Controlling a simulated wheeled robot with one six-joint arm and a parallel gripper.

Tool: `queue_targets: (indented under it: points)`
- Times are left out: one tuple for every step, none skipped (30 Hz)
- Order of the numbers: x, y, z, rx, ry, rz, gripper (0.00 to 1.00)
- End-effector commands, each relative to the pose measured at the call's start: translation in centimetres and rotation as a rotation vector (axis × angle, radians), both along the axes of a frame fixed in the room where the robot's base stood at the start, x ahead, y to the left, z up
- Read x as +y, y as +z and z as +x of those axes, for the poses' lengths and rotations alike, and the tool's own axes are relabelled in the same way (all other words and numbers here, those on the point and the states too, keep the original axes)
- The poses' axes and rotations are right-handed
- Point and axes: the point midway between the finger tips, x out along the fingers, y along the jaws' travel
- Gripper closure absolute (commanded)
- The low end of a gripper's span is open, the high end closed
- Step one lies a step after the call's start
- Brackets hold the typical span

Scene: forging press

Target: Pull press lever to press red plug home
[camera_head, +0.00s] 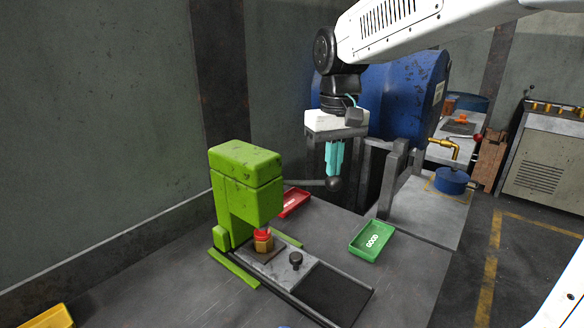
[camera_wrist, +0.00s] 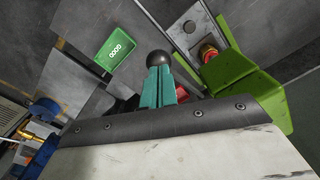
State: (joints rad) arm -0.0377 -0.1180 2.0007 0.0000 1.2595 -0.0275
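The green press (camera_head: 245,180) stands on the bench in the head view, and its frame (camera_wrist: 245,80) is at the right in the wrist view. Its lever is a thin dark rod (camera_head: 305,183) running right to a black ball knob (camera_head: 333,184), which also shows in the wrist view (camera_wrist: 159,58). My gripper (camera_head: 334,172) points down with its teal fingers close together, tips at the knob. A firm hold on the knob cannot be made out. The red plug (camera_head: 263,233) sits on a brass-coloured block (camera_head: 263,244) under the press head; its seating depth is unclear.
A green GOOD tray (camera_head: 371,240) lies right of the press, and a red tray (camera_head: 294,201) lies behind it. A slide with a small black knob (camera_head: 296,259) extends in front. A yellow bin (camera_head: 50,318) is at lower left. Grey posts (camera_head: 395,175) stand right of my gripper.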

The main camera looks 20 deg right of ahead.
Motion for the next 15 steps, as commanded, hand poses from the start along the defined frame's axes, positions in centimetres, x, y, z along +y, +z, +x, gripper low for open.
queue_targets:
  points:
    - [0.00, -0.06, -0.01, 0.000, 0.000, 0.000, 1.00]
    - [-0.01, -0.06, -0.01, 0.000, 0.000, 0.000, 1.00]
    - [0.00, -0.05, 0.00, 0.000, 0.000, 0.000, 1.00]
    - [0.00, -0.04, 0.00, 0.000, 0.000, 0.000, 1.00]
    - [0.00, -0.04, 0.00, 0.000, 0.000, 0.000, 1.00]
    - [0.00, -0.04, 0.00, 0.000, 0.000, 0.000, 1.00]
    - [0.00, -0.03, 0.00, 0.000, 0.000, 0.000, 1.00]
    - [-0.01, -0.04, 0.00, 0.000, 0.000, 0.000, 1.00]
    - [-0.01, -0.09, -0.01, 0.000, 0.000, 0.000, 1.00]
    - [-0.02, -0.14, -0.03, 0.000, 0.000, 0.000, 1.00]
    - [-0.03, -0.21, -0.04, 0.000, 0.000, 0.000, 1.00]
    - [-0.05, -0.34, -0.07, 0.000, 0.000, 0.000, 1.00]
    - [-0.08, -0.46, -0.10, 0.000, 0.000, 0.000, 1.00]
    - [-0.11, -0.60, -0.12, 0.000, 0.000, 0.000, 1.00]
    - [-0.14, -0.81, -0.18, 0.001, 0.000, 0.000, 1.00]
